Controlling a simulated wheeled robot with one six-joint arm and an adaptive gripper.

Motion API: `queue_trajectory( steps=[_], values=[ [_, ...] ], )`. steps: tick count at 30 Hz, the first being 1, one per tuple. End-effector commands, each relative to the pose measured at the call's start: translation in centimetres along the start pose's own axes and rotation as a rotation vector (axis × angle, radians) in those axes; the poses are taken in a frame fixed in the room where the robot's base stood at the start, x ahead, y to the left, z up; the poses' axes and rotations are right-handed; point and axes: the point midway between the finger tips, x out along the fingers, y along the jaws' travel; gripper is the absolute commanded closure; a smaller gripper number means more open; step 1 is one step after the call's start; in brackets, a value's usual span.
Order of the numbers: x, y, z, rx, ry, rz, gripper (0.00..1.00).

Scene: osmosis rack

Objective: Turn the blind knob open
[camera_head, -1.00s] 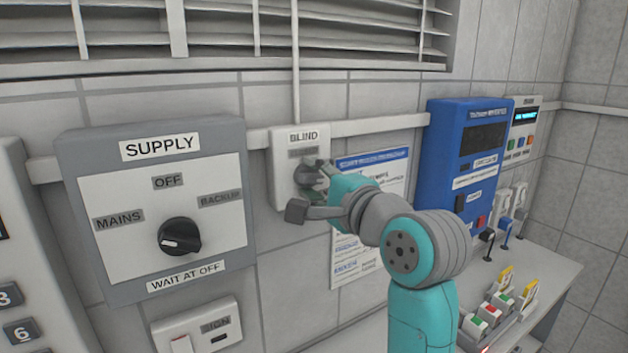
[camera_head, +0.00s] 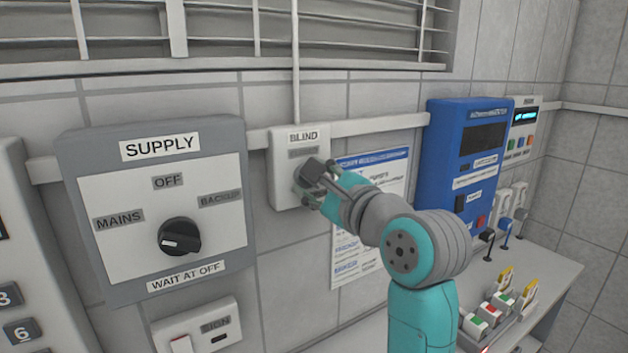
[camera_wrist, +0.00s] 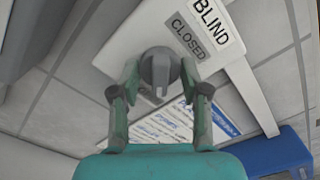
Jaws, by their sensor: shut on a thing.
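The blind knob (camera_wrist: 158,70) is a round grey knob with a raised grip, on a white switch plate (camera_head: 284,190) labelled BLIND. In the wrist view, a CLOSED label (camera_wrist: 187,36) sits beside it, and another label is partly covered by the knob. My gripper (camera_wrist: 160,80) has one finger on each side of the knob and is shut on it. In the head view, my gripper (camera_head: 314,184) covers most of the knob. The slatted blind (camera_head: 225,40) is above, with a thin rod running down to the plate.
A SUPPLY panel (camera_head: 120,270) with a black knob (camera_head: 179,237) is left of the plate. A notice sheet (camera_head: 350,255) hangs behind my arm. A blue unit (camera_head: 455,150) is at the right, above a bench with small levers and coloured buttons.

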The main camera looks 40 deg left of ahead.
Motion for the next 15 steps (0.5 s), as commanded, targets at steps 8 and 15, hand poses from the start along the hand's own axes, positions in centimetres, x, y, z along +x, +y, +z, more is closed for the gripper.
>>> queue_trajectory(
  steps=[8, 15],
  values=[
    [0.01, 0.12, -0.19, 0.007, 0.004, 0.003, 0.89],
    [0.01, 0.10, -0.16, 0.006, 0.003, 0.003, 0.29]
  ],
)
